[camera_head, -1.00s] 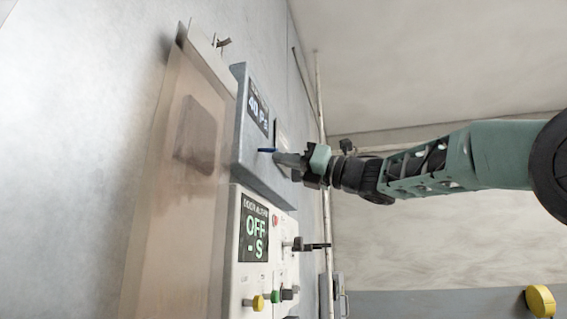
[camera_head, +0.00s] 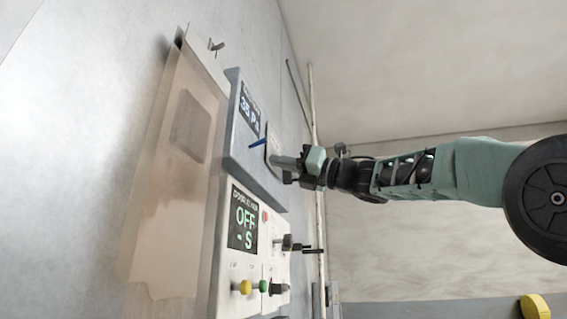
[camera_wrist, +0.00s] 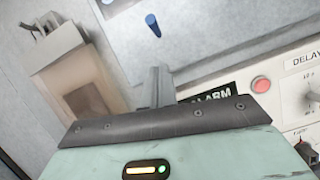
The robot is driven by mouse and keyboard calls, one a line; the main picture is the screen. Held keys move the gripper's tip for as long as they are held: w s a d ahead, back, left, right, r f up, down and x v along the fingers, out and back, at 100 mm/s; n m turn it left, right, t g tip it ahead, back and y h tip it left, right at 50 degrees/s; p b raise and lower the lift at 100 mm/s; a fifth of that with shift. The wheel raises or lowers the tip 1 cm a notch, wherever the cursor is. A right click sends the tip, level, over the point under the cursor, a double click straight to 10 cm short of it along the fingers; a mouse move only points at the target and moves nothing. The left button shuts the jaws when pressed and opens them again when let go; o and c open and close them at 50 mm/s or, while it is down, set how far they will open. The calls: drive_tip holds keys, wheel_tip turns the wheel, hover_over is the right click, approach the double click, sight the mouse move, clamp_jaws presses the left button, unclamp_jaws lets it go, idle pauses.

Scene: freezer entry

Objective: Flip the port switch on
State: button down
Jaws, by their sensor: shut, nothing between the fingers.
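A grey box (camera_head: 232,150) on the wall carries a dark display (camera_head: 249,108) reading about "35 P", partly unclear. A small blue lever (camera_head: 257,142) sticks out of this box, tilted; its label cannot be read, so I cannot tell for sure that it is the port switch. The lever also shows in the wrist view (camera_wrist: 152,25), beyond my fingertips. My gripper (camera_head: 276,161) is shut and empty, its tips close to the box just below and right of the lever. In the wrist view, the shut fingers (camera_wrist: 160,85) show apart from the lever.
Below stands a white door alarm panel (camera_head: 233,275) with a display reading "OFF - S" (camera_head: 243,219), a red button (camera_wrist: 261,84), a black knob (camera_head: 290,243), and yellow (camera_head: 243,287) and green (camera_head: 263,286) knobs. A tan board (camera_head: 165,210) is at left. Open room lies right.

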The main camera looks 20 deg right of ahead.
drive_tip(key=s+d+r+b, duration=0.1)
drive_tip(key=s+d+b, duration=0.1)
drive_tip(key=s+d, duration=0.4)
drive_tip(key=shift+d+r+b, duration=0.15)
drive_tip(key=shift+d+b, duration=0.2)
drive_tip(key=shift+d, duration=0.5)
